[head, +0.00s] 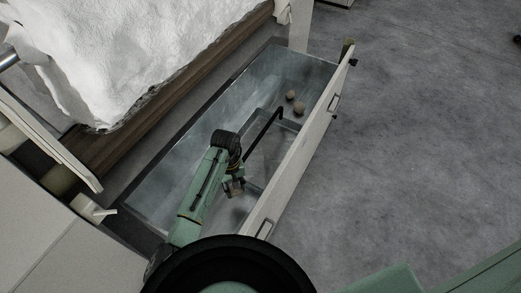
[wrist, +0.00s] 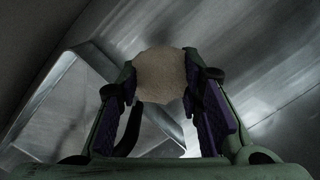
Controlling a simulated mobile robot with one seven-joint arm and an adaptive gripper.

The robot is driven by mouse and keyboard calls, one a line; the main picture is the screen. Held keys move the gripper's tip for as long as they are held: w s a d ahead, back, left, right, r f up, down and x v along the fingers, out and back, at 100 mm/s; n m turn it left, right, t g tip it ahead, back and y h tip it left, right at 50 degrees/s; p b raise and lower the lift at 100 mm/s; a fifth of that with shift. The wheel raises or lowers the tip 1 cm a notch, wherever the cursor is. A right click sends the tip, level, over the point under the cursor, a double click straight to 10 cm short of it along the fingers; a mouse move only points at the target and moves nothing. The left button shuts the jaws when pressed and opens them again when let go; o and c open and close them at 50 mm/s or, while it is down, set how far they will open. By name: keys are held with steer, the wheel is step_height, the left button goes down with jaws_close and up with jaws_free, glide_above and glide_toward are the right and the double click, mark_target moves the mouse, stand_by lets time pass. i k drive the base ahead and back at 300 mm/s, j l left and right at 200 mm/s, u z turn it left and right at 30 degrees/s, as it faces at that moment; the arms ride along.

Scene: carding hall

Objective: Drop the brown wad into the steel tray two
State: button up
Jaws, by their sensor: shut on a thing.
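My gripper (head: 235,188) reaches down into the open steel-lined drawer (head: 190,150), toward its near end. In the wrist view its two fingers (wrist: 161,82) are shut on a round, pale brown wad (wrist: 161,75), one finger on each side. The wad is held off the metal surfaces behind it. A steel tray-like insert (wrist: 62,105) with slanted walls shows below it in the wrist view. I cannot tell any number on it, nor whether it is tray two. My arm hides part of the drawer in the head view.
Two other brown wads, one (head: 290,95) and another (head: 299,108), lie at the drawer's far end. A dark bent bar (head: 265,130) stands across the drawer. The pale drawer front (head: 300,160) bounds the right side. White fibre (head: 130,50) is heaped at the upper left.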

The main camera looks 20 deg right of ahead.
mark_target(275, 152)
steer(key=i+l+u, duration=0.1)
steer(key=l+u, duration=0.15)
steer(key=l, duration=0.15)
steer(key=l+u, duration=0.25)
steer(key=l, duration=0.15)
steer(key=i+l+u, duration=0.15)
steer(key=l+u, duration=0.2)
steer(key=l, duration=0.4)
steer(key=i+l+u, duration=0.1)
steer(key=l+u, duration=0.3)
steer(key=l, duration=0.35)
steer(key=l+u, duration=0.35)
steer(key=l, duration=0.45)
steer(key=k, duration=0.05)
